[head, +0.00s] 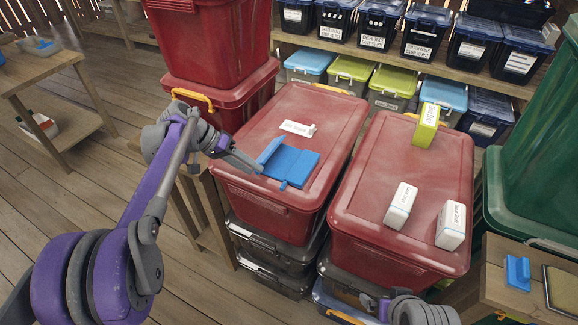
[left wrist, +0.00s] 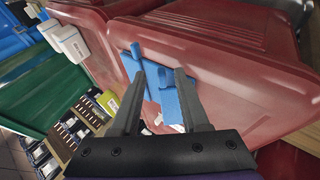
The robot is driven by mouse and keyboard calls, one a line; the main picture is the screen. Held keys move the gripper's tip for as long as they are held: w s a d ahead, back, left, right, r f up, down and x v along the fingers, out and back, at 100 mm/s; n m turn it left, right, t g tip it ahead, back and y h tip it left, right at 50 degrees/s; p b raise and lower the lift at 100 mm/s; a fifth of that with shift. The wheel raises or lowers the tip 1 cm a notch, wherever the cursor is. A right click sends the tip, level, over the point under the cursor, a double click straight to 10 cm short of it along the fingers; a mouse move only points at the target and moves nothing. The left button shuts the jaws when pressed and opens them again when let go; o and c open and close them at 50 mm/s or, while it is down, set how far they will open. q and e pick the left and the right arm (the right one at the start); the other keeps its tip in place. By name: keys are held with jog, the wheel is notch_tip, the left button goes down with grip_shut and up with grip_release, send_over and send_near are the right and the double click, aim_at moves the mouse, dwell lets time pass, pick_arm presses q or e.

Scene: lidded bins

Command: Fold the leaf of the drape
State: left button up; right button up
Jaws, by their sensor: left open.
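The blue drape (head: 293,166) lies on the lid of the left red bin, with one flat part and a narrower leaf (head: 269,150) at its left that looks tilted up. My left gripper (head: 252,164) is at the left edge of the drape, close to the leaf; I cannot tell whether it touches. In the left wrist view the gripper (left wrist: 158,88) is open, with the blue drape (left wrist: 177,103) showing between and behind its fingers. A narrow blue strip (left wrist: 136,62) stands out beside one fingertip. My right gripper is not seen; only part of its arm shows at the bottom.
A small white labelled piece (head: 298,128) lies behind the drape on the left bin lid (head: 318,103). The right red bin lid (head: 372,150) bears two white boxes (head: 400,205) and a yellow-green box (head: 426,125). Stacked red bins (head: 215,45) stand behind left.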

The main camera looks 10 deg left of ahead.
pick_arm(q)
jog(key=s+a+r+p, duration=0.2)
jog(key=s+r, duration=0.1)
jog(key=r, duration=0.2)
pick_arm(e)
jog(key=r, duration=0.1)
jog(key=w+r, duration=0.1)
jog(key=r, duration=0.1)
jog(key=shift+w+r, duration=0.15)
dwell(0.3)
pick_arm(q)
jog(key=shift+s+r, duration=0.1)
jog(key=shift+c, duration=0.2)
